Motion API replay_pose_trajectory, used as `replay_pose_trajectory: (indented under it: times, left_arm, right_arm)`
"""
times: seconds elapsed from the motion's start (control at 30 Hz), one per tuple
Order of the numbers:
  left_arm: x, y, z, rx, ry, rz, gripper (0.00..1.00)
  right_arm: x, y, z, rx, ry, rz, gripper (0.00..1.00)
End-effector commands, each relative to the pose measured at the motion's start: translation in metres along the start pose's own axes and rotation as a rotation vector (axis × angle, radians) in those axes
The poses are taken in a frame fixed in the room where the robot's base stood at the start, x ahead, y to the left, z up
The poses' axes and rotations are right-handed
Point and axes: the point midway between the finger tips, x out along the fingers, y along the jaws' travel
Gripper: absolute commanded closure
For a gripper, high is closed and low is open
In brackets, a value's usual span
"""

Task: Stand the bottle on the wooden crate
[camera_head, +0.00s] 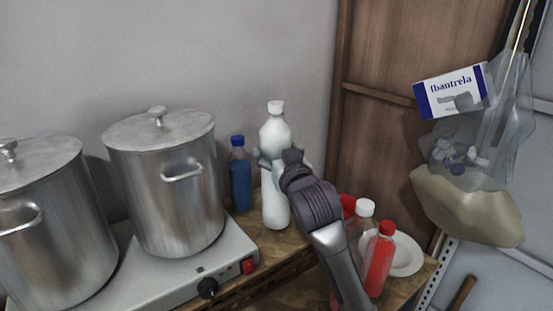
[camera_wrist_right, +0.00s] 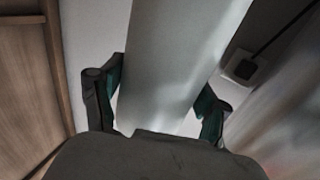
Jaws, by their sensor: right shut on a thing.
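A white bottle (camera_head: 275,208) with a white cap stands upright in the head view, between a blue bottle and my right arm. My right gripper (camera_head: 272,165) is shut around its middle. In the right wrist view the pale bottle (camera_wrist_right: 180,60) fills the gap between the two fingers of my right gripper (camera_wrist_right: 162,105). The bottle's base shows just over a wooden surface (camera_head: 262,243); I cannot tell whether it touches. This wood may be the crate's top, but its outline is partly hidden by my arm. My left gripper is not in view.
A blue bottle (camera_head: 240,178) stands close to the left. Two steel pots (camera_head: 165,185) sit on a white hotplate (camera_head: 228,245). Right of my arm are a red bottle (camera_head: 379,262), a white-capped bottle (camera_head: 364,225) and a white plate (camera_head: 406,256). A hanging bag (camera_head: 465,205) is far right.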

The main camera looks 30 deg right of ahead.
Motion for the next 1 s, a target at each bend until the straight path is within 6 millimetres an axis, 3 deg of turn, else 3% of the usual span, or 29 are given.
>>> replay_pose_trajectory:
  times: [0.2, 0.53, 0.57, 0.7, 1.0]
  left_arm:
    - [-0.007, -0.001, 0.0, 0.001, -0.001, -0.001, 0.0]
    - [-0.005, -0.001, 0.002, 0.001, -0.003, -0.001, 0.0]
    - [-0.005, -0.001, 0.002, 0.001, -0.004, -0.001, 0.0]
    - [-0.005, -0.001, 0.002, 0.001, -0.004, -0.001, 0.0]
    - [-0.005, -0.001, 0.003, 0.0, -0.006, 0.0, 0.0]
  right_arm:
    - [-0.001, 0.001, 0.018, 0.0, 0.008, 0.0, 0.95]
    - [-0.001, 0.0, 0.02, 0.0, 0.009, 0.0, 0.95]
    - [-0.001, 0.0, 0.024, 0.0, 0.0, 0.0, 0.24]
    - [-0.001, 0.0, 0.024, 0.0, 0.0, 0.0, 0.0]
    - [-0.001, 0.0, 0.024, 0.0, 0.0, 0.0, 0.0]
